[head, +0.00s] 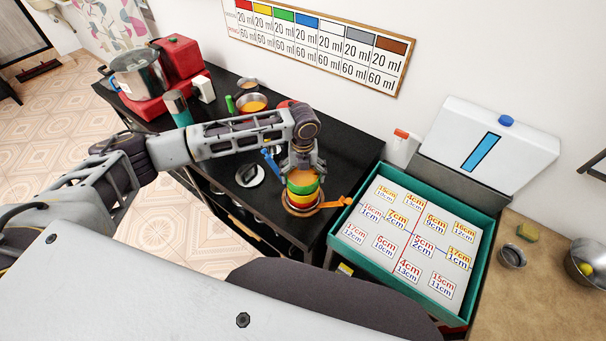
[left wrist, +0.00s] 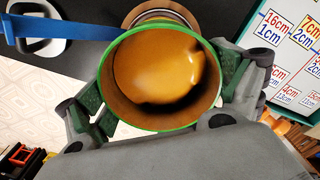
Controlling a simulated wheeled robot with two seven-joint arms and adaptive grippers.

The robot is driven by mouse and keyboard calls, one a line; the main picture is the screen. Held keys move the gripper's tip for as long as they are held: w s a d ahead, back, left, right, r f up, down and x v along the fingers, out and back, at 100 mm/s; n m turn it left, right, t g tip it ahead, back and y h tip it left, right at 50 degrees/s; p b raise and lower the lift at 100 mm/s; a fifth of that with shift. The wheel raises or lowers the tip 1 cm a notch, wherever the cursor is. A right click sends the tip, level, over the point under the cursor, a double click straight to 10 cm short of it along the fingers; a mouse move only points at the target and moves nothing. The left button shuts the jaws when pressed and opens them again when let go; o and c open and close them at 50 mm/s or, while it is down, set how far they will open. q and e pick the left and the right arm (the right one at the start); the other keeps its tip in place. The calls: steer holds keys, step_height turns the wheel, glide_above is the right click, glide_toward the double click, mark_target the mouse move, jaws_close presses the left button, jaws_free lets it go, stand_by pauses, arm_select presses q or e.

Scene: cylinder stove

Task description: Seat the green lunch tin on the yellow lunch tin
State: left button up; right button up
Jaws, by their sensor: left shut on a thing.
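The green lunch tin (head: 304,188) is a round tin with orange-brown contents. My left gripper (head: 303,167) is shut on it from above. In the left wrist view the green tin (left wrist: 163,129) fills the middle, with a finger on each side of its wall. The yellow lunch tin (head: 302,197) shows as a yellow band directly below the green one in the head view. A red band lies below that, on a round wooden base. I cannot tell whether the green tin touches the yellow one or hangs just above it. My right gripper is not in view.
An orange handle (head: 335,203) and a blue strap-like part (head: 271,165) flank the stack. A teal-edged tray with labelled cells (head: 352,237) stands right of the stack.

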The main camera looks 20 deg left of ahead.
arm_select(q)
steer(key=shift+f, duration=0.15)
stand_by(0.3)
steer(key=shift+f, duration=0.4)
steer(key=o, duration=0.7)
steer(key=shift+o, duration=0.3)
steer(key=shift+r, duration=0.1)
